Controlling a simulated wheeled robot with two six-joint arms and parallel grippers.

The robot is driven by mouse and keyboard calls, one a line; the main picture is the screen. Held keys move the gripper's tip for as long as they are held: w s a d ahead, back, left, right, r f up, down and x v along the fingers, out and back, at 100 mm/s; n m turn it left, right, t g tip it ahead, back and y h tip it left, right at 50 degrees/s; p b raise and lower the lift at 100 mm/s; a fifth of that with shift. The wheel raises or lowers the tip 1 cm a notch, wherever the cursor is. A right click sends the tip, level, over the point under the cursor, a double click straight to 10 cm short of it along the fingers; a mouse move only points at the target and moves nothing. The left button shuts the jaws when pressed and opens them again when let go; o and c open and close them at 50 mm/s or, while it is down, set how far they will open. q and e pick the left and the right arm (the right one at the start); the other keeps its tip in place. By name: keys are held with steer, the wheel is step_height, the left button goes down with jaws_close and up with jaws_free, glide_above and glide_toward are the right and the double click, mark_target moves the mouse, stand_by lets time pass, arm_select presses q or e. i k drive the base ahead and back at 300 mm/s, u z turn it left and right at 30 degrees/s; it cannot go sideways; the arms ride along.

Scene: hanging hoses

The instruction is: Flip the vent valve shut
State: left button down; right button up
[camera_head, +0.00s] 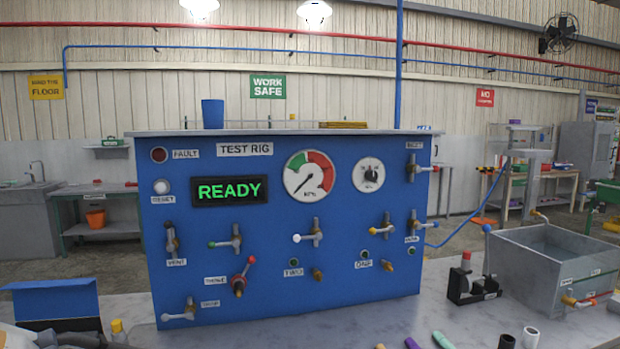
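The vent valve (171,240) is on the left side of the blue test rig panel (330,260), above a small label that seems to read VENT (176,262). It has a metal body and a dark lever that looks roughly upright, close against the body. The valve is small here, and I cannot tell from its lever whether it is open or shut. Nothing touches it. Neither of my grippers can be made out in this view.
Similar valves with green (225,242), white (307,236) and yellow (381,229) tips share the panel, with a red lever (242,277) lower down. A READY display (230,191) is lit green. A blue open box (52,303) and a grey tank (530,265) flank the panel.

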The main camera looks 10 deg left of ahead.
mark_target(168, 223)
steer(key=k, duration=1.3)
steer(key=u, duration=0.6)
steer(key=i, duration=1.65)
steer(key=z, duration=0.45)
